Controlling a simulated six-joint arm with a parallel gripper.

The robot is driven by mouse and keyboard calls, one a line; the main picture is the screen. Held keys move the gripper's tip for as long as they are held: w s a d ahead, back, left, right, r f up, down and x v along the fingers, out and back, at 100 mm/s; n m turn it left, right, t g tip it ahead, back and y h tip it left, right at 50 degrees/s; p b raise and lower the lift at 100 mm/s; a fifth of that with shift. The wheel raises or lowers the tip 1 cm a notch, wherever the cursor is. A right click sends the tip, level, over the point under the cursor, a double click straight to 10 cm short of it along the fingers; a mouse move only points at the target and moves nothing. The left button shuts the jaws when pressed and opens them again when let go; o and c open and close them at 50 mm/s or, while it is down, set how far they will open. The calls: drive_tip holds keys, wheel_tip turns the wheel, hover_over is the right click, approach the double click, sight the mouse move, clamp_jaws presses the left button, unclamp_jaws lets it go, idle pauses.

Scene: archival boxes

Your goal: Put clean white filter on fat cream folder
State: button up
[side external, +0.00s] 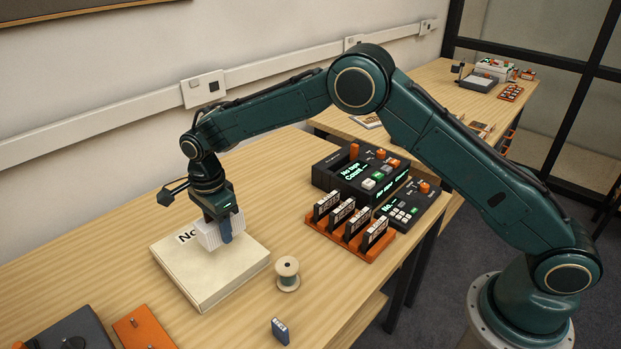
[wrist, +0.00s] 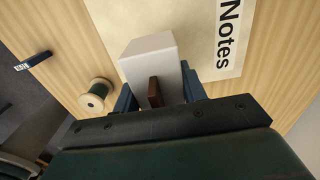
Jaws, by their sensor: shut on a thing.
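The fat cream folder (side external: 212,277) lies flat on the wooden table, with a white label lettered "No..." partly hidden; the wrist view shows the cream cover (wrist: 187,20) and the word "Notes".
A thread spool (side external: 287,274) stands just right of the folder. A small blue block (side external: 280,331) is nearer the front edge. An orange rack (side external: 341,236) with several cartridges and a dark console (side external: 361,172) stand to the right. Orange and grey items (side external: 144,328) lie front left.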

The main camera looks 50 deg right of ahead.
sight(224, 251)
drive_tip(key=shift+f, duration=2.15)
drive_tip(key=shift+f, duration=0.15)
drive_tip(key=o, duration=1)
drive_tip(key=shift+c, duration=0.2)
wheel_tip(224, 251, up, 12)
drive_tip(key=shift+r, duration=0.2)
drive_tip(key=shift+r, duration=0.1)
